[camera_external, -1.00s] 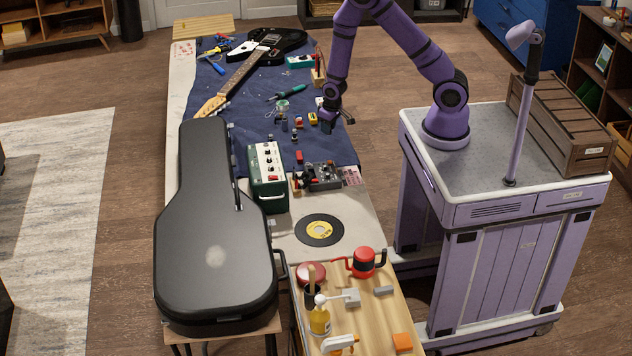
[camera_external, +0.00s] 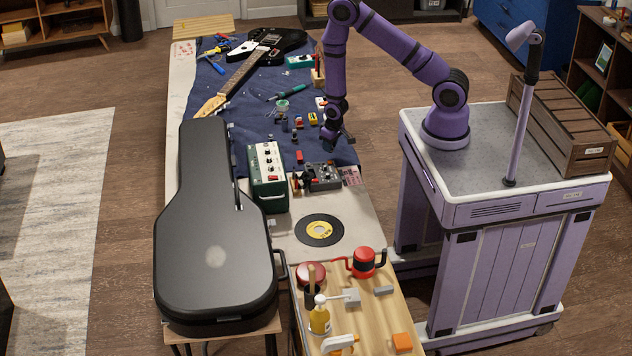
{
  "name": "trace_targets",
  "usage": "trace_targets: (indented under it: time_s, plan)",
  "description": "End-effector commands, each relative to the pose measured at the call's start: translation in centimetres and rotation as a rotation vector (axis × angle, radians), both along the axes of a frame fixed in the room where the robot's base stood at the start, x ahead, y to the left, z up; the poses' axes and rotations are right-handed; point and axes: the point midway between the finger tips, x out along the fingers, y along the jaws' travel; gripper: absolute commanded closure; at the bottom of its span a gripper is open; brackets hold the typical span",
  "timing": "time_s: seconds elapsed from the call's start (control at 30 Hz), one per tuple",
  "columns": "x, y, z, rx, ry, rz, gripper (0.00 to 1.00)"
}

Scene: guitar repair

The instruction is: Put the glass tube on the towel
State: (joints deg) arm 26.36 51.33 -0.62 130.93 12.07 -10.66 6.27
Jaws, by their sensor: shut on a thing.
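The blue towel (camera_external: 240,125) is the wide dark-blue cloth spread over the long table. My gripper (camera_external: 337,142) is near the towel's right front edge, close to the grey pedal-like box. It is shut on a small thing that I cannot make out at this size. I cannot pick out the glass tube clearly in this view; my fingers may hide it, or it is too small and clear to see.
On the towel lie a black guitar (camera_external: 270,45), a teal box (camera_external: 300,61) and several small pedals.

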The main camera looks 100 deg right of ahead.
Motion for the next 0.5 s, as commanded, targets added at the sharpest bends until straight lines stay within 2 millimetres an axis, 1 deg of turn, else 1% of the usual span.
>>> trace_targets:
  time_s: [0.17,0.33,0.5]
  plan:
    - [-0.1,0.0,-1.4,0.001,0.002,0.0,0.86]
    - [-0.1,0.0,-3.3,0.001,0.002,-0.001,0.86]
    - [0.0,0.0,-3.5,0.0,0.0,0.0,0.86]
